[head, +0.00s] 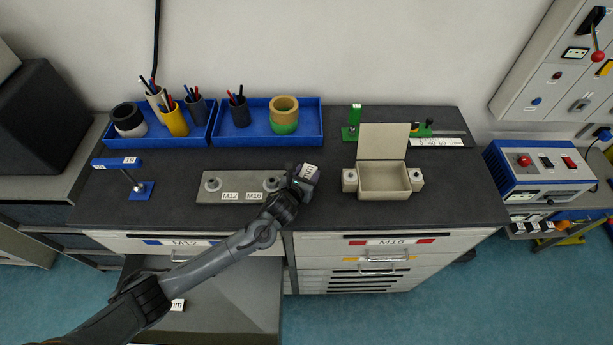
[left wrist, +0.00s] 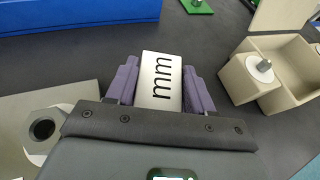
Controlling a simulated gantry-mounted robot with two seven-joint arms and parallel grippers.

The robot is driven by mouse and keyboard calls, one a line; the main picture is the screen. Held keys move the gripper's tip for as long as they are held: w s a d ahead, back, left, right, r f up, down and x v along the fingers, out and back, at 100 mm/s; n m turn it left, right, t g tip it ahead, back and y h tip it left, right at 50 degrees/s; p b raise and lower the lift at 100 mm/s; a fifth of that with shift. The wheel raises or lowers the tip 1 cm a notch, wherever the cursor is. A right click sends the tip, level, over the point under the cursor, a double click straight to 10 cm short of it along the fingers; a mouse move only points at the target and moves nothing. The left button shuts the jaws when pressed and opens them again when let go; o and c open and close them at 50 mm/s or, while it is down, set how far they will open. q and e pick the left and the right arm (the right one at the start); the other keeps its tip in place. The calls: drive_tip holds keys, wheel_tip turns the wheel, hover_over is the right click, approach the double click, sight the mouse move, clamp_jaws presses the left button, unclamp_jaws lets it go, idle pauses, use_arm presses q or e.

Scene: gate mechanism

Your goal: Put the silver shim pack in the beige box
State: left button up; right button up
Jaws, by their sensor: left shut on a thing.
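The silver shim pack (left wrist: 161,81) is a flat block with "mm" printed on its face. My left gripper (left wrist: 158,88) is shut on it, with one purple finger on each side. In the head view the left gripper (head: 300,178) holds the shim pack (head: 309,172) over the bench, just right of the grey M12/M16 plate. The beige box (head: 383,178) stands to the right with its lid up and its inside open. It also shows at the right of the left wrist view (left wrist: 272,74), apart from the gripper. My right gripper is not in view.
The grey plate (head: 228,187) carries two nuts. Blue trays (head: 262,137) with cups and pens stand at the back. A green stand (head: 352,130) and a ruler (head: 437,142) are behind the box. Dark bench is clear between gripper and box.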

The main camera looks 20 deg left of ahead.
use_arm(q)
drive_tip(key=shift+f, duration=0.75)
drive_tip(key=shift+f, duration=0.2)
drive_tip(key=o, duration=1.3)
drive_tip(key=shift+c, duration=0.2)
drive_tip(key=shift+r, duration=0.1)
